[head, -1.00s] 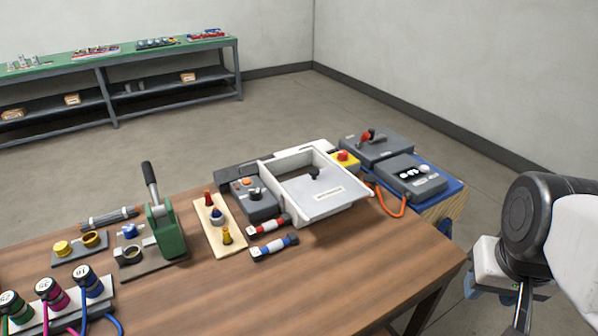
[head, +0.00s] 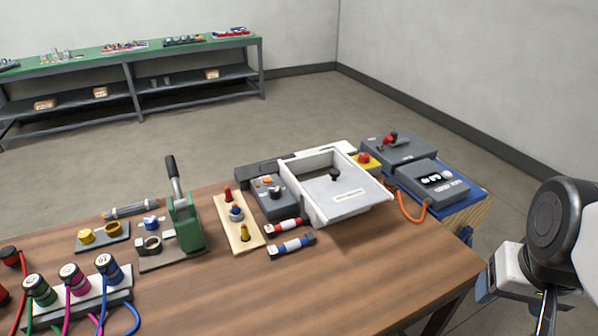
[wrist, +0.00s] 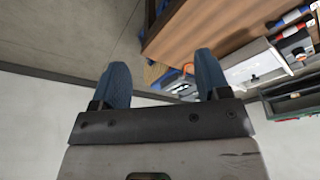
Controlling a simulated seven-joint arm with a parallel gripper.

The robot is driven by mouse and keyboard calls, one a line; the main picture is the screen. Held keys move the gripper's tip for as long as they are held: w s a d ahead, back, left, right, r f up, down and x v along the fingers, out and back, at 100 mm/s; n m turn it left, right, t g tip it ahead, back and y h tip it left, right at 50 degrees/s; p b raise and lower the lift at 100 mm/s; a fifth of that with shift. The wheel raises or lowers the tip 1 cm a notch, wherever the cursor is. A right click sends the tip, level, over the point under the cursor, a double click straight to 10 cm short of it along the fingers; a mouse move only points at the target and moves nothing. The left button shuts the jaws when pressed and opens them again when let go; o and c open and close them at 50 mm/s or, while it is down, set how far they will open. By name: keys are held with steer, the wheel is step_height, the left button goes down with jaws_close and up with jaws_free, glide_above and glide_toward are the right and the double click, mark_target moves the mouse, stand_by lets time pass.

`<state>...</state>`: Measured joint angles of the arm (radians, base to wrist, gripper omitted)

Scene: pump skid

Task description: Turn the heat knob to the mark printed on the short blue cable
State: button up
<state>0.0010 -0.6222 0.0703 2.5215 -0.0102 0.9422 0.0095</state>
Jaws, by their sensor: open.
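A small grey box with an orange button and a dark knob (head: 274,192) sits left of the white tray; I cannot read whether this is the heat knob. A blue-capped plug (head: 107,266) with a looping blue cable (head: 128,318) stands at the front left, with a printed mark on its top, too small to read surely. A short blue-banded piece (head: 291,245) with a white middle lies by the tray. My gripper is at the right, off the table's edge. In the wrist view my gripper (wrist: 161,80) is open and empty, its blue fingers apart.
Magenta and green plugs (head: 73,278) stand beside the blue one. A green lever press (head: 184,222) rises left of the knob box. The white tray (head: 318,213) is right of it. Grey control boxes (head: 432,182) stand at the right.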

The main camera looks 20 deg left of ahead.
steer(key=w+a+n+g, duration=0.1)
steer(key=w+a+n, duration=0.3)
steer(key=w+a, duration=0.8)
steer(key=w+a+n, duration=0.4)
steer(key=w+a, duration=0.5)
steer(key=w, duration=0.7)
steer(key=n+g, duration=0.2)
steer(key=n, duration=0.5)
glide_above(275, 189)
steer(key=d, duration=0.1)
step_height(275, 189, down, 17)
steer(key=shift+w+f, duration=0.1)
steer(key=shift+w, duration=0.05)
steer(key=shift+a+f+n, duration=0.3)
steer(key=shift+a, duration=0.15)
steer(key=shift+f, duration=0.1)
steer(key=shift+f, duration=3.85)
